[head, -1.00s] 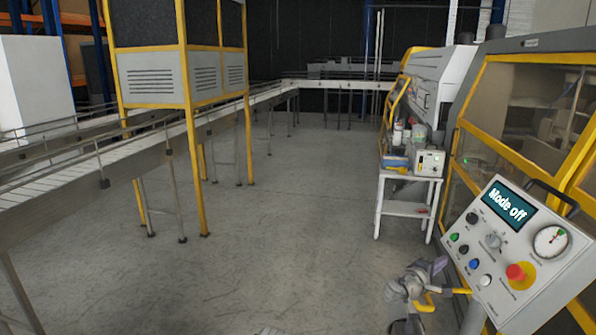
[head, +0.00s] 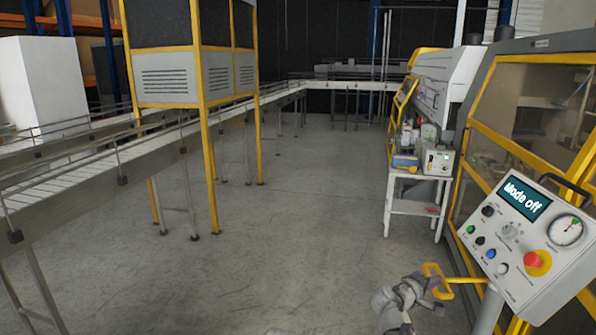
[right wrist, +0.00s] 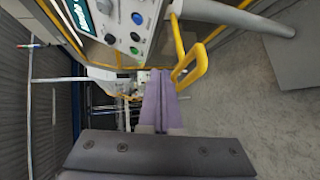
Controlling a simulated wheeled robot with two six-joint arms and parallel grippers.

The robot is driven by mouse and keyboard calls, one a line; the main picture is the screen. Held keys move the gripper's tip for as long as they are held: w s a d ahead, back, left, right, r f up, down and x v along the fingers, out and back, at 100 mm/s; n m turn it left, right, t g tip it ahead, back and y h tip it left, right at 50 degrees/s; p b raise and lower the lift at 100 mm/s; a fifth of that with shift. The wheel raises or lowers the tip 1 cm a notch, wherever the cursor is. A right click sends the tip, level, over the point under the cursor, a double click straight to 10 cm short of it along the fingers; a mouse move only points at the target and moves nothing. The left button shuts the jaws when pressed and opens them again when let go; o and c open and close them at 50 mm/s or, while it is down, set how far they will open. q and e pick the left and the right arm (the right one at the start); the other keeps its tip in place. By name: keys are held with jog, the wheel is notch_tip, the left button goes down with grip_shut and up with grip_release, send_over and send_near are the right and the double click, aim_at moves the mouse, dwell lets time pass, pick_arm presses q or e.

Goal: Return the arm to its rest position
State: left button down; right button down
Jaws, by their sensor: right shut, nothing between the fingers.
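My right gripper (head: 436,284) is low at the lower right of the head view, beside a yellow bar of the machine. In the right wrist view its two purple-grey fingers (right wrist: 160,82) are together with nothing between them. The control panel (head: 518,236) stands to the right of my right gripper, and its screen reads "Mode off". The panel also shows at the top of the right wrist view (right wrist: 128,38), apart from the fingers. My left gripper is not in view.
A yellow bent bar (head: 462,280) sticks out close to my right gripper. A yellow-framed machine (head: 480,135) stands behind the panel. A white side table (head: 413,208) holds small items. A conveyor (head: 75,170) runs along the left. The middle floor is clear.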

jog(key=s+a+f+m+g+y+b, duration=0.4)
jog(key=s+a+f, duration=0.5)
jog(key=a+f, duration=0.5)
jog(key=s+a+f+g+y, duration=0.2)
jog(key=s+a+f+y, duration=0.1)
jog(key=s+a, duration=0.4)
jog(key=s+a+f+g+y, duration=0.2)
jog(key=s+a+f+y, duration=0.1)
jog(key=s+a, duration=0.5)
jog(key=a+y, duration=0.1)
jog(key=a, duration=0.1)
jog(key=shift+s+a+f+n+g, duration=0.2)
jog(key=shift+a+f+n+g, duration=0.1)
jog(key=shift+a+f+g, duration=0.1)
